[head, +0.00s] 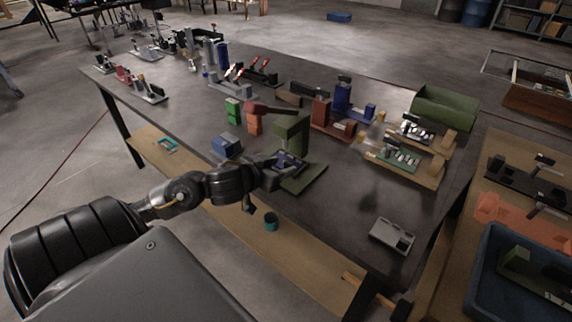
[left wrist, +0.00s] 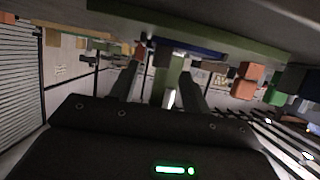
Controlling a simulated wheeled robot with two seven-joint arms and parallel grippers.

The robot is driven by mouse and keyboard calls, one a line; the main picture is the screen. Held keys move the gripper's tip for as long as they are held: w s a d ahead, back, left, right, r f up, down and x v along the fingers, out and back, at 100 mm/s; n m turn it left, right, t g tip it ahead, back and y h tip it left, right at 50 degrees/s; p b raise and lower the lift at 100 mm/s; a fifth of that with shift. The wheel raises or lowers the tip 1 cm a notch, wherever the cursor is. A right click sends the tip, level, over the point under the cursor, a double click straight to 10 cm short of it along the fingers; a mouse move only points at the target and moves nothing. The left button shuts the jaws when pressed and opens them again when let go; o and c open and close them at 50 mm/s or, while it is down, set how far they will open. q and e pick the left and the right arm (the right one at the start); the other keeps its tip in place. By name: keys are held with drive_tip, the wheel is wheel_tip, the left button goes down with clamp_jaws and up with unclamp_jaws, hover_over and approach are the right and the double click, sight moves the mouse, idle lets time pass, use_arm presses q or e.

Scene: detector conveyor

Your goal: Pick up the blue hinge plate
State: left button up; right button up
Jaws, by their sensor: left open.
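A green fixture (head: 308,181) with an upright block stands near the front edge of the dark table. The blue hinge plate (head: 291,161) lies low on this fixture, partly hidden by my gripper. In the left wrist view it shows as a blue strip (left wrist: 205,48) along the green base, just beyond the fingertips. My left gripper (head: 284,167) is at the plate. In the left wrist view its two fingers (left wrist: 162,72) are apart, with a green post seen between them. I cannot tell whether the fingers touch the plate. My right gripper is not in view.
A blue block (head: 226,146) and green and orange blocks (head: 254,124) with a dark red bar stand left of and behind the fixture. Red and blue fixtures (head: 333,117) stand behind. A grey device (head: 392,236) lies at front right, with bare table around it.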

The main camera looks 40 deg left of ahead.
sight(287, 163)
use_arm(q)
drive_tip(key=x, duration=0.4)
drive_tip(key=shift+w+f, duration=0.1)
drive_tip(key=shift+w, duration=0.2)
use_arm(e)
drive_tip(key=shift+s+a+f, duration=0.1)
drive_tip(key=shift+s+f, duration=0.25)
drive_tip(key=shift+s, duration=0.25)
use_arm(q)
drive_tip(key=shift+s, duration=0.1)
clamp_jaws()
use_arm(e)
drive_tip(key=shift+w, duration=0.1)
